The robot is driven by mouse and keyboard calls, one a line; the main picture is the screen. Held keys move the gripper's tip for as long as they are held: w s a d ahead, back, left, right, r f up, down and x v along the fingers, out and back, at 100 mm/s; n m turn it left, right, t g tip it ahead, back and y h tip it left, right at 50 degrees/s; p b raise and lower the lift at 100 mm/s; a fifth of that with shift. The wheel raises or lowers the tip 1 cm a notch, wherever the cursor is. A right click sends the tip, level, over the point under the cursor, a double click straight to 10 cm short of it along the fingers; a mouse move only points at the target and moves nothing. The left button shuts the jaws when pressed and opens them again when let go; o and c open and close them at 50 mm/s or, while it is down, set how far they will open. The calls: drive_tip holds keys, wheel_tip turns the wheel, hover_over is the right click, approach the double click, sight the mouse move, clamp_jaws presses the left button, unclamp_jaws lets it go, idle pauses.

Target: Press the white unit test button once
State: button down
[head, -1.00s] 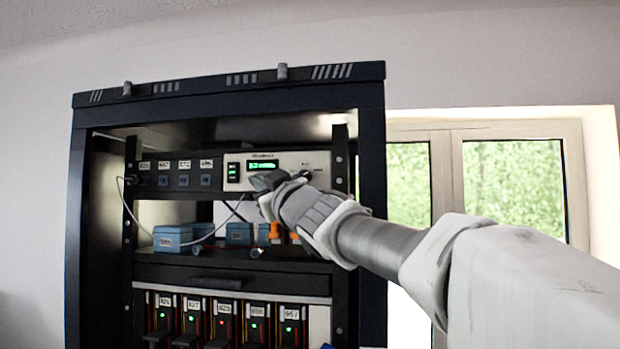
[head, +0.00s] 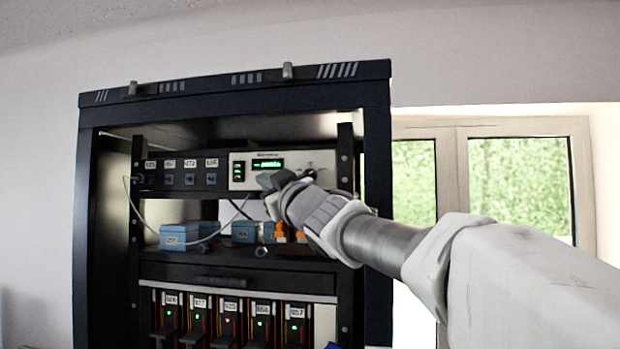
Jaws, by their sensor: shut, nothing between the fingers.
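The white unit (head: 240,157) sits in the upper bay of the black rack, at the right end of a black panel. It has a green lit display (head: 269,164) and a dark block with green lights at its left. My gripper (head: 266,180) is at the unit's front, just below the display, with its tip pointing left toward the panel. It looks shut and empty. My gripper and wrist cover the lower right of the unit's face. I cannot make out the test button or tell whether the tip touches the panel.
The black rack (head: 378,200) frames the work area. The black panel (head: 150,180) has several labelled sockets and a pale cable (head: 137,212). Blue boxes (head: 180,236) and orange parts (head: 280,231) stand on the shelf below. Several modules (head: 230,318) with lights sit lower. A window is at right.

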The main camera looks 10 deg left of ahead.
idle(0.4)
drive_tip(key=shift+s+f+b, duration=0.1)
drive_tip(key=shift+s+b, duration=0.3)
drive_tip(key=shift+s, duration=0.3)
drive_tip(key=shift+s, duration=0.1)
drive_tip(key=shift+s+a+b, duration=0.15)
drive_tip(key=shift+s+b, duration=0.45)
drive_tip(key=shift+s, duration=0.6)
drive_tip(key=shift+s+a+b, duration=0.1)
drive_tip(key=shift+s+b, duration=0.5)
drive_tip(key=shift+s, duration=0.6)
